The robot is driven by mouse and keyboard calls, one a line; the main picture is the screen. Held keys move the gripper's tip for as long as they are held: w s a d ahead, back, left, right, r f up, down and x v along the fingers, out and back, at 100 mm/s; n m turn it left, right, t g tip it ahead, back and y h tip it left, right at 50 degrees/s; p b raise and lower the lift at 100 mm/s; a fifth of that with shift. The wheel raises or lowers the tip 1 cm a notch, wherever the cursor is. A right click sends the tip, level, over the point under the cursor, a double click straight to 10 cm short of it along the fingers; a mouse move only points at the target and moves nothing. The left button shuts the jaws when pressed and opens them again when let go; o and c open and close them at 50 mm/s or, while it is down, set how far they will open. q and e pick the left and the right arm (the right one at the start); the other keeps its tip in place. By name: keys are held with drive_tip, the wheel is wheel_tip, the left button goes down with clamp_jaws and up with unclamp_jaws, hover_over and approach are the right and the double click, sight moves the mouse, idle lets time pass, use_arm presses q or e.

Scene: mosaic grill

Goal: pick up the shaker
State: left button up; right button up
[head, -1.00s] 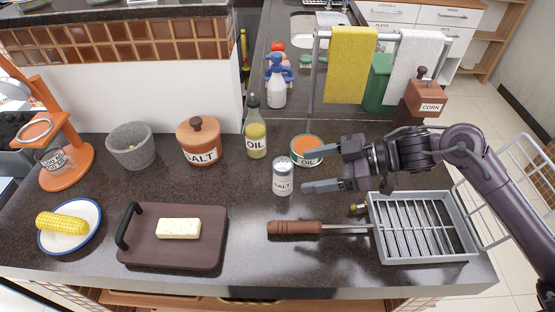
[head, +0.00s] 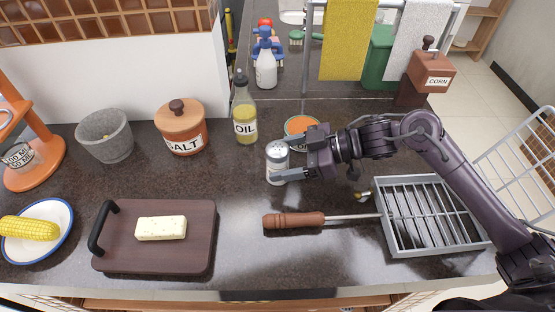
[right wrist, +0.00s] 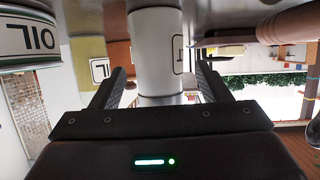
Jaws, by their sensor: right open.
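The shaker (head: 277,163) is a small white cylinder with a metal top and a SALT label, upright on the dark counter. In the right wrist view the shaker (right wrist: 156,50) appears upside down between the two fingers. My right gripper (head: 284,158) is open, with its fingers reaching to either side of the shaker; I cannot tell whether they touch it. My left gripper is not in view.
An orange-topped can (head: 301,126) stands just behind the right gripper. An oil bottle (head: 245,112) and salt jar (head: 181,130) are to the left. A wooden-handled tool (head: 295,220) and a grill rack (head: 432,249) lie in front and right.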

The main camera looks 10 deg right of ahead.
sight(270, 162)
drive_tip(key=x, duration=0.3)
drive_tip(key=shift+w+a+f, duration=0.15)
drive_tip(key=shift+a, duration=0.05)
drive_tip(key=c, duration=1.1)
drive_tip(key=shift+d+p, duration=0.1)
drive_tip(key=shift+p, duration=0.2)
drive_tip(key=shift+c, duration=0.2)
